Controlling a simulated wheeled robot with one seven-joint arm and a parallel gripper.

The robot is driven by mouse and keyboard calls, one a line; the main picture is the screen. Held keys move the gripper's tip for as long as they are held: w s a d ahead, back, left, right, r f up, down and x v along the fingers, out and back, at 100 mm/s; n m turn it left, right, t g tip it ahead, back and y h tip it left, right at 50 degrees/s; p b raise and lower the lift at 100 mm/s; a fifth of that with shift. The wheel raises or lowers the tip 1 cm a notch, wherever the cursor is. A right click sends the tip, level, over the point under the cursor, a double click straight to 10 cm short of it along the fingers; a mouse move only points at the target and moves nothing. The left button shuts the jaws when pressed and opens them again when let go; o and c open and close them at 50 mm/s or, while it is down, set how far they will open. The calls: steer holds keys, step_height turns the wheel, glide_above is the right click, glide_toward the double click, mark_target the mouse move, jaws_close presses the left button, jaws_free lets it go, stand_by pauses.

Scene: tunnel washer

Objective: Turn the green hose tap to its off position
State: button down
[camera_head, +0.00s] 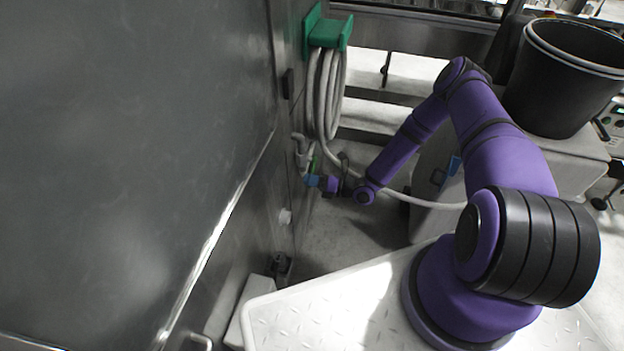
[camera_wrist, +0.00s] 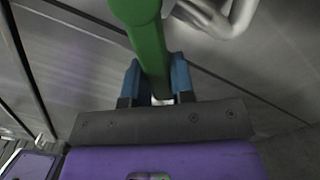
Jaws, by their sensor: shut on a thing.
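The green hose tap handle (camera_wrist: 148,42) comes down from the top of the wrist view, between the two blue fingers of my gripper (camera_wrist: 155,82). The fingers are shut on the handle, one on each side. In the head view, my gripper (camera_head: 313,181) is at the wall below the hose reel, and only a sliver of the green handle (camera_head: 311,164) shows above the blue fingers. Grey pipework (camera_head: 301,147) sits beside the handle; it also shows at the top right of the wrist view (camera_wrist: 222,14). The exact angle of the handle is hard to tell.
A coiled grey hose (camera_head: 327,95) hangs from a green bracket (camera_head: 328,33) above the tap, and its free run passes by my forearm. A large metal panel (camera_head: 130,130) fills the left. A black bucket (camera_head: 562,80) stands on a grey box at right.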

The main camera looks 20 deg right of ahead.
steer(key=m, duration=0.1)
steer(key=r+m, duration=0.1)
steer(key=s+r+m, duration=0.1)
steer(key=shift+a+m, duration=0.25)
steer(key=shift+m, duration=0.05)
steer(key=shift+s+a+r+m, duration=0.1)
steer(key=shift+r+m, duration=0.45)
steer(key=shift+m, duration=0.55)
steer(key=shift+r+m, duration=0.55)
steer(key=shift+m, duration=0.55)
steer(key=shift+r, duration=0.1)
steer(key=c, duration=1)
jaws_free()
steer(key=shift+o, duration=0.2)
steer(key=v, duration=1)
steer(key=shift+s+d, duration=0.3)
